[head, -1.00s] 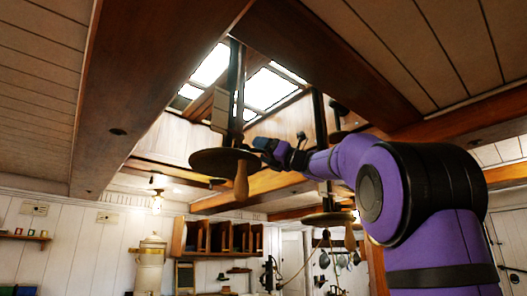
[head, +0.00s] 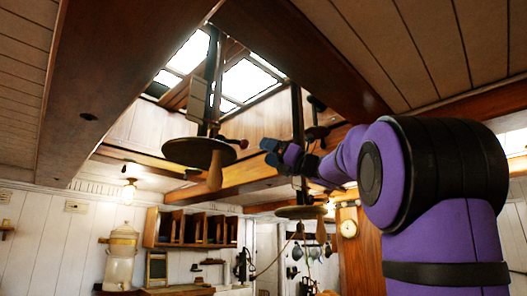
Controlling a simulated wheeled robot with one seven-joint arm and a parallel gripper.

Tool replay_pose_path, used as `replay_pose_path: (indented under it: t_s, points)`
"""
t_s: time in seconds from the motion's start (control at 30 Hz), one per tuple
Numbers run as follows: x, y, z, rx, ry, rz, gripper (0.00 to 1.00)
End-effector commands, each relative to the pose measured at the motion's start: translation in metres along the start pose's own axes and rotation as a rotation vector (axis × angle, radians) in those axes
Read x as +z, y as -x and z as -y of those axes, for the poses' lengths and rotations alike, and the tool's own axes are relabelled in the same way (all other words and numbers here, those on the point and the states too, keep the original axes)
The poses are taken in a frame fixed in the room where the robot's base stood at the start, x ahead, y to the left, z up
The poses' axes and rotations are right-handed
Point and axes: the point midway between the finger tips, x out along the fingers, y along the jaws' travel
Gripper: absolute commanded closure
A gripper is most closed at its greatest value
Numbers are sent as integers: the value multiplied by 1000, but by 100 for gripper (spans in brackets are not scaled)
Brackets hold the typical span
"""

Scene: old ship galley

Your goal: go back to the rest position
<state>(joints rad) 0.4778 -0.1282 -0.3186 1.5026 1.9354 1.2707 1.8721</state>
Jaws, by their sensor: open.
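My gripper (head: 270,152) is raised in the middle of the head view, at the end of my purple and black arm. Its dark blue fingers point left and are apart, with nothing seen between them. To its left hangs a round wooden disc (head: 190,150) on a dark post, with a wooden peg handle (head: 215,172) pointing down. A red-knobbed lever (head: 240,143) sticks out on the disc's right side. A gap shows between the knob and my fingers.
Thick ceiling beams (head: 300,50) frame a bright skylight (head: 245,80). A second disc (head: 302,212) hangs on a post below and behind my gripper. A lit lamp (head: 128,192), wall shelf (head: 190,228), clock (head: 348,228) and white urn (head: 120,258) stand farther back.

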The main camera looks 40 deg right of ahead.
Motion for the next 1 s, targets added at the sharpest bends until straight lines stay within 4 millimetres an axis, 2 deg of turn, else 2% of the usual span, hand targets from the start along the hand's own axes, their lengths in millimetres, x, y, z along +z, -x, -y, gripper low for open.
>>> replay_pose_path:
  t_s: [0.5, 0.57, 0.63, 0.67, 0.77, 0.87, 1.0]
  points:
    - [0, 0, 0, 0, 1, -1, 24]
    - [-4, -1, -2, -1, 11, -12, 24]
    - [-17, -2, -6, -5, 45, -48, 24]
    - [-25, -3, -9, -7, 69, -73, 24]
    - [-69, -4, -24, -1, 192, -199, 24]
    - [-125, 0, -45, 39, 369, -367, 24]
    - [-203, 19, -77, 161, 643, -595, 24]
